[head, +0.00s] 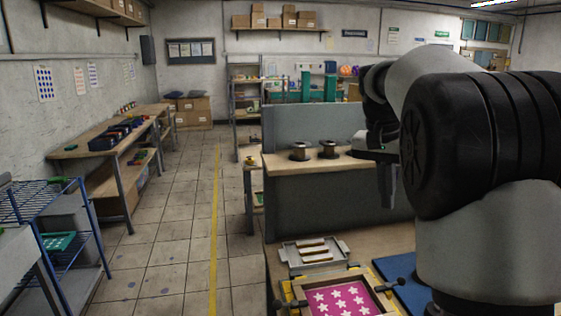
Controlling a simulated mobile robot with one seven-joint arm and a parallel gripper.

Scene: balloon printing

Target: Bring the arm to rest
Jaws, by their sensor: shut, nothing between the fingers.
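My arm fills the right side of the head view, bent, with its dark joint nearest the camera. My gripper (388,200) hangs fingers down, left of the large dark joint and in front of the grey bench front. Its fingers are together and hold nothing. It is above the work table and apart from the things on it. Part of the gripper's mount is hidden behind my arm.
A framed pink screen with white stars (342,303), a metal tray (312,250) and a blue mat (402,278) lie on the table below. Two spools (300,152) stand on the raised bench. A blue wire rack (40,205) stands left. The tiled aisle (165,240) is clear.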

